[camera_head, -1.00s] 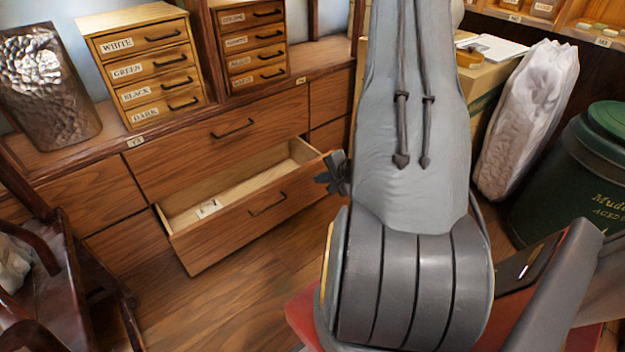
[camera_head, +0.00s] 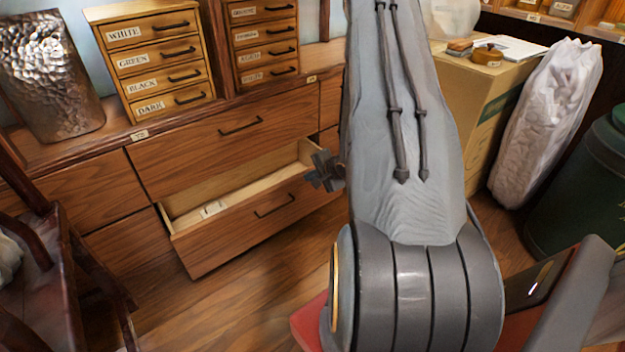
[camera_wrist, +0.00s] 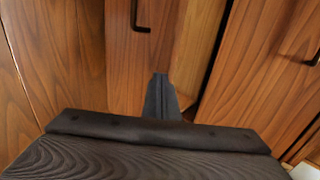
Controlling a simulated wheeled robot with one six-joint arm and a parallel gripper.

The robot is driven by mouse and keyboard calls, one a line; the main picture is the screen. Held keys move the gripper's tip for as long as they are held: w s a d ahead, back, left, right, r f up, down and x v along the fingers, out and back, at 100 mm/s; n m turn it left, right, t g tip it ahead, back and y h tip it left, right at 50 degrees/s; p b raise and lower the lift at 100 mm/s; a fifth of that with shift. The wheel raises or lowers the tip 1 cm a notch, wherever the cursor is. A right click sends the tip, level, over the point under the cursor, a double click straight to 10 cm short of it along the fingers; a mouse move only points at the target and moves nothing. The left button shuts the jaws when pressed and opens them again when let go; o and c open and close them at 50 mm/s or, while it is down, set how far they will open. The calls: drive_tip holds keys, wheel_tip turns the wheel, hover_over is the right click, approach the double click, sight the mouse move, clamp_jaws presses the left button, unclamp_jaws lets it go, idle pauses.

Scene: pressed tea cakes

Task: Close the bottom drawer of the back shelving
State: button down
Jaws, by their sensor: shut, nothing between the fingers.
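The bottom drawer (camera_head: 255,225) of the wooden back shelving (camera_head: 215,130) is pulled out, with its pale inside showing. A small white label (camera_head: 212,209) lies inside near the left. My gripper (camera_head: 325,171) is shut and empty at the right end of the drawer front, partly hidden by my arm. In the wrist view, my fingertips (camera_wrist: 160,88) lie over the drawer front (camera_wrist: 125,65), close to its lighter top edge (camera_wrist: 196,50). I cannot tell whether they touch it. A dark handle (camera_wrist: 140,18) shows on the front.
Small labelled drawer boxes (camera_head: 160,75) and a hammered metal vessel (camera_head: 48,80) stand on the counter. A dark wooden chair (camera_head: 75,265) is at left. A cardboard box (camera_head: 465,85), a white sack (camera_head: 548,125) and a green bin (camera_head: 585,200) are at right. Floor before the drawer is clear.

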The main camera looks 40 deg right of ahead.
drive_tip(key=shift+w, duration=0.15)
drive_tip(key=w+p, duration=0.1)
drive_tip(key=w, duration=1.6)
drive_tip(key=shift+w+p, duration=0.15)
drive_tip(key=shift+p, duration=0.2)
drive_tip(key=shift+w+r, duration=0.1)
drive_tip(key=shift+r, duration=0.1)
drive_tip(key=s+r+p, duration=0.6)
drive_tip(key=s, duration=0.6)
drive_tip(key=shift+r, duration=0.2)
